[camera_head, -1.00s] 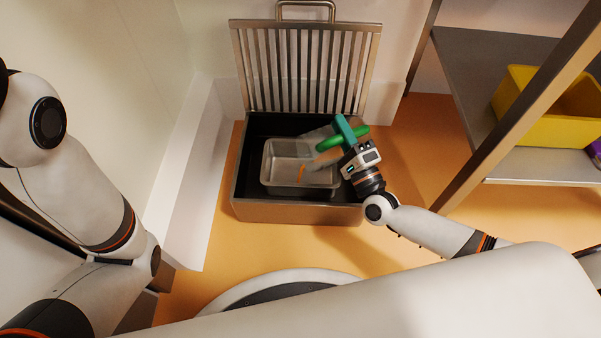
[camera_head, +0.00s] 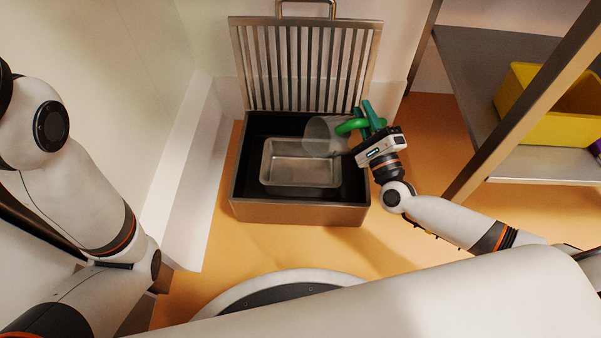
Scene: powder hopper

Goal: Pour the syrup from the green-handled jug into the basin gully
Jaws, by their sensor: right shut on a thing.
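The jug (camera_head: 322,136) is a clear, greyish vessel with a bright green handle (camera_head: 350,127). My right gripper (camera_head: 366,120) is shut on the handle and holds the jug above the right back part of the basin. The jug looks tilted to the left, but its exact angle is hard to tell. I make out no syrup in it. The basin gully is a dark-lined box (camera_head: 290,212) with a metal basin (camera_head: 300,181) inside. The basin looks empty, though a thin clear layer cannot be ruled out. My left arm is at the left, its gripper out of view.
A slatted metal grate (camera_head: 300,65) with a handle stands raised behind the box. A metal shelf (camera_head: 465,75) at the right holds a yellow bin (camera_head: 550,118). A white wall and ledge close off the left. Orange floor is free in front of the box.

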